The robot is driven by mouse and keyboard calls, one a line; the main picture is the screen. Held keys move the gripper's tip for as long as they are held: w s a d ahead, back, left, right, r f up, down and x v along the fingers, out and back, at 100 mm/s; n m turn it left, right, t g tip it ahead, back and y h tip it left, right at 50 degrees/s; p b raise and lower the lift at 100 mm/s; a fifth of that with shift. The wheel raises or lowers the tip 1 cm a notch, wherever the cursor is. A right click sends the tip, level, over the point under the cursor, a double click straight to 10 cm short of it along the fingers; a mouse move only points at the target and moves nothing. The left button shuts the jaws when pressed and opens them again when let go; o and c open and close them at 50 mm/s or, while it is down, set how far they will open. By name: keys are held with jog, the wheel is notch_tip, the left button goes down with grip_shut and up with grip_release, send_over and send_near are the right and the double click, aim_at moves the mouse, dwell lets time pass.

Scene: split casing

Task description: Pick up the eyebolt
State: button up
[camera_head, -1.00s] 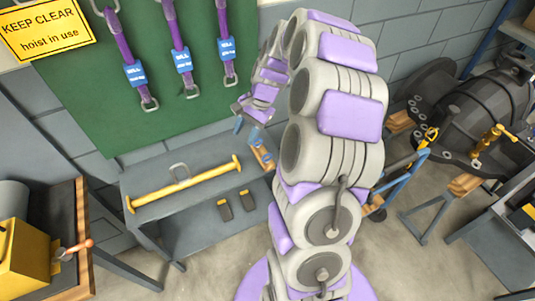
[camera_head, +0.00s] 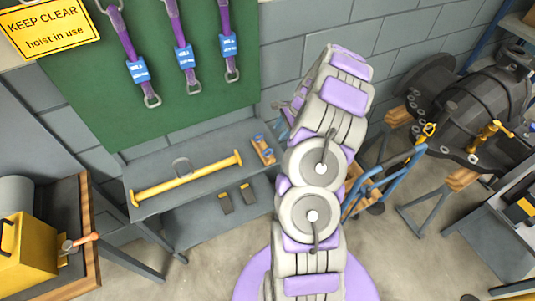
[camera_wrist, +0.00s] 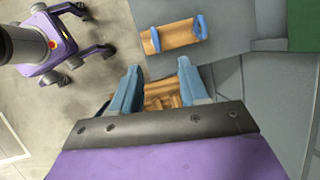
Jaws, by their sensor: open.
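A wooden block (camera_head: 263,150) with two blue ring-like pieces, possibly eyebolts, lies on the right end of the grey bench. In the wrist view the same block (camera_wrist: 175,37) sits beyond my fingers, with a blue piece (camera_wrist: 201,27) at its right end. A yellow fitting with a ring (camera_head: 429,130), possibly an eyebolt, stands on the dark casing at right. My gripper (camera_wrist: 158,88) is open, its blue fingers apart and nothing held. Slatted wood shows between and below them. In the head view my arm largely hides the gripper.
A yellow lifting bar (camera_head: 188,178) lies along the grey bench (camera_head: 150,165). A blue hand cart (camera_head: 385,180) stands close right of my arm. Purple slings (camera_head: 178,35) hang on the green board. The casing (camera_head: 480,100) rests on stands at right.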

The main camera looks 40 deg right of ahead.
jog(key=b, duration=0.1)
send_over(270, 149)
jog(key=d, duration=0.2)
notch_tip(270, 149, down, 6)
jog(key=f, duration=0.1)
jog(key=a+f+b, duration=0.1)
jog(key=f, duration=0.3)
jog(key=shift+a+b, duration=0.3)
jog(key=shift+a, duration=0.05)
jog(key=shift+r, duration=0.1)
grip_shut()
